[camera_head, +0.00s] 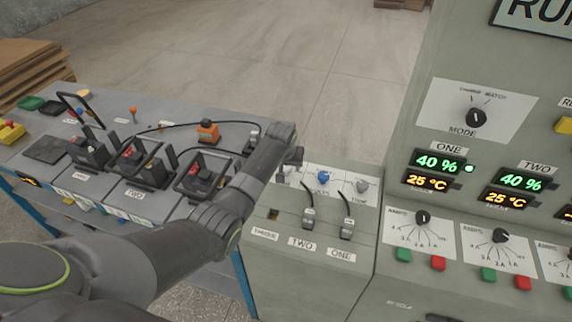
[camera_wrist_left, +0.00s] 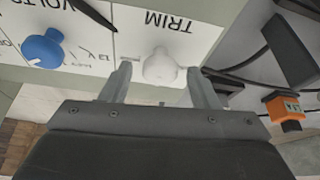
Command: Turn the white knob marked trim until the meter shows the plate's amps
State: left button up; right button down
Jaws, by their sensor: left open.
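The white knob (camera_wrist_left: 160,66) sits on a white panel marked TRIM, upside down in the left wrist view. My left gripper (camera_wrist_left: 157,84) is open, with one finger on each side of the knob in that picture. I cannot tell whether either finger touches it. In the head view my left gripper (camera_head: 293,157) is at the left end of the knob panel (camera_head: 343,193), and the white knob is hidden there. I cannot make out the meter's reading or the plate's amps. My right gripper is out of view.
Black plugs (camera_head: 308,216) stand below. The left bench holds battery cradles, cables and an orange block (camera_head: 208,132).

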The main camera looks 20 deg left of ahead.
pick_arm(q)
jog(key=c, duration=1)
jog(key=shift+o, duration=0.2)
jog(key=shift+r+m+p, duration=0.2)
jog(key=shift+m+p, duration=0.4)
jog(key=shift+p, duration=0.05)
jog(key=shift+a+f+m+h+p, duration=0.15)
jog(key=shift+m+h+p, duration=0.3)
jog(key=shift+m, duration=0.35)
jog(key=shift+m+h, duration=0.25)
jog(key=shift+m, duration=0.35)
jog(key=o, duration=1)
jog(key=shift+c, duration=0.2)
